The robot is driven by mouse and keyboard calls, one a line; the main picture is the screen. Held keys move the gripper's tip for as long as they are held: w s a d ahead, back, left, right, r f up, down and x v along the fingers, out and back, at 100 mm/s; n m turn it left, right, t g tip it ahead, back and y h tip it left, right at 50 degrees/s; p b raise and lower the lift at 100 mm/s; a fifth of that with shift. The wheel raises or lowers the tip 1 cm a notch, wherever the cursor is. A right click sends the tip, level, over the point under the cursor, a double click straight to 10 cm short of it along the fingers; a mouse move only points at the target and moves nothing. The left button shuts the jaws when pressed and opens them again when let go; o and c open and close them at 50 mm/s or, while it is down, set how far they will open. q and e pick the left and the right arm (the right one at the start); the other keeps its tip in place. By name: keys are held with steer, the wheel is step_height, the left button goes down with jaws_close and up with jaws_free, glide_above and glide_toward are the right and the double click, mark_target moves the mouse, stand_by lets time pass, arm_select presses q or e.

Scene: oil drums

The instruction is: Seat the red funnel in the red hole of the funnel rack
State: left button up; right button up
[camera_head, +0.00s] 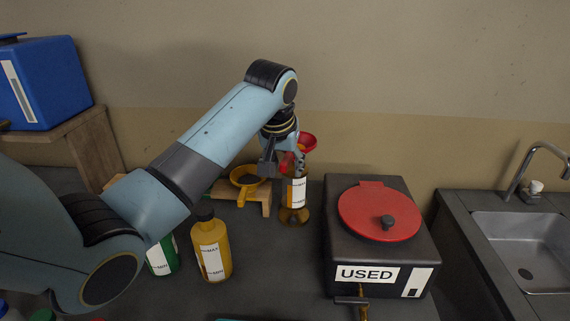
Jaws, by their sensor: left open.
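The red funnel (308,142) stands at the mouth of an amber bottle (297,193) with a white label, right of centre. Its lower part is partly hidden by my left gripper (283,167). My left gripper is open, right at the funnel's left side; I cannot tell whether it touches the funnel. The wooden funnel rack (265,197) stands to the left of the bottle, with a yellow funnel (246,177) in its right end. My left arm covers much of the rack, and the red hole is not visible. My right gripper is not in view.
A black box labelled USED (338,255) with a red lid (372,210) stands right of the bottle. A yellow bottle (213,250) and a green bottle (163,257) stand in front of the rack. A sink (520,250) is far right, a blue bin (45,80) upper left.

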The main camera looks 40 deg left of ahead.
arm_select(q)
jaws_close()
steer(key=shift+r, duration=0.9)
steer(key=shift+r, duration=2.15)
